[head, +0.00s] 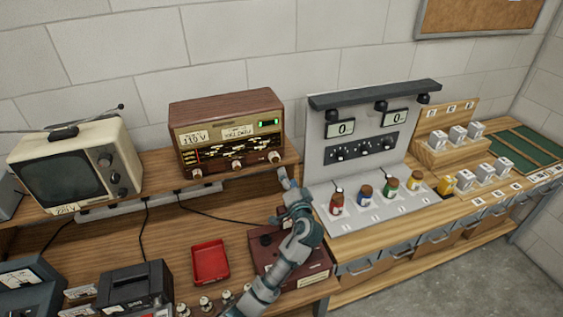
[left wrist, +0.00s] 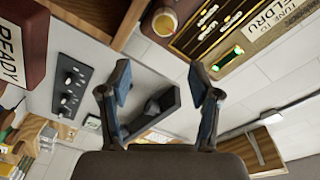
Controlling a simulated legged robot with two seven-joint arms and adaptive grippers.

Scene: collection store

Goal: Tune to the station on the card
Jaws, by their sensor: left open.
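The brown wooden radio (head: 228,130) stands on the raised shelf at the back. Its front has a dial with pale markings, a lit green indicator (head: 267,123) and several pale knobs along the lower edge. The card (head: 238,131) sits on its upper front. In the left wrist view the card (left wrist: 275,20) reads "TUNE TO" with a cut-off name ending in "LDRU". The right-hand knob (head: 274,157) also shows in the left wrist view (left wrist: 164,22). My left gripper (head: 284,178) is open and empty, just below and right of that knob, apart from it. My right gripper is not in view.
An old television (head: 75,170) stands left of the radio. A red tray (head: 210,262) and a dark red box (head: 290,262) lie on the lower bench. A grey panel with meters (head: 355,135) and several coloured jars stands close on the right. Cables hang below the shelf.

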